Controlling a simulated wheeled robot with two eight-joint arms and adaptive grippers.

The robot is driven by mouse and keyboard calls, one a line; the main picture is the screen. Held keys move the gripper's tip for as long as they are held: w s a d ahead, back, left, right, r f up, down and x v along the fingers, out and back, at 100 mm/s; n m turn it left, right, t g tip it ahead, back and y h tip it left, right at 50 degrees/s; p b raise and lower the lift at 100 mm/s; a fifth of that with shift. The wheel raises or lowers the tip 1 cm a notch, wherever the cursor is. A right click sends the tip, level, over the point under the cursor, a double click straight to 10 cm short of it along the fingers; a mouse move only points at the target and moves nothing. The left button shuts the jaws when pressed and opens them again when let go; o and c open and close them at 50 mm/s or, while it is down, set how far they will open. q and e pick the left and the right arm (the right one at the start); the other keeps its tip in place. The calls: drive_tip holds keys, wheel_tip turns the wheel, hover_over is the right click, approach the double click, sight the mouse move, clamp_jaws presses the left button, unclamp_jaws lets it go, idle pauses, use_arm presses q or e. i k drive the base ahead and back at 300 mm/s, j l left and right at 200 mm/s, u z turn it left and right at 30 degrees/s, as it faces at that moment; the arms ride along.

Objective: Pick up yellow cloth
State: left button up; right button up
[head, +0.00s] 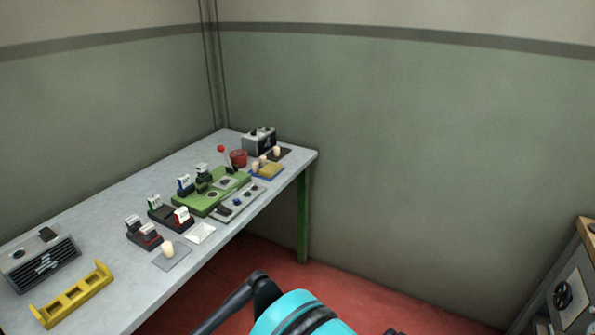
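A small flat yellow piece (268,171), which looks like the yellow cloth, lies on the grey table (120,190) near its far right end. A blue edge shows under or beside it. Pale cork stoppers (255,167) stand at its back left side and partly cover it. It is too small to tell whether it is folded. A teal and black part of my own arm shows at the bottom centre, well away from the table's far end. Neither gripper can be made out.
A green tray (190,207) with several small items, a grey panel (238,202), a red pot (238,158) and a grey box (259,141) crowd the far end. A yellow rack (72,295) stands near left.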

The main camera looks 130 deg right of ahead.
sight(270, 170)
drive_tip(key=z, duration=4.25)
drive_tip(key=i+l, duration=0.15)
drive_tip(key=i, duration=0.15)
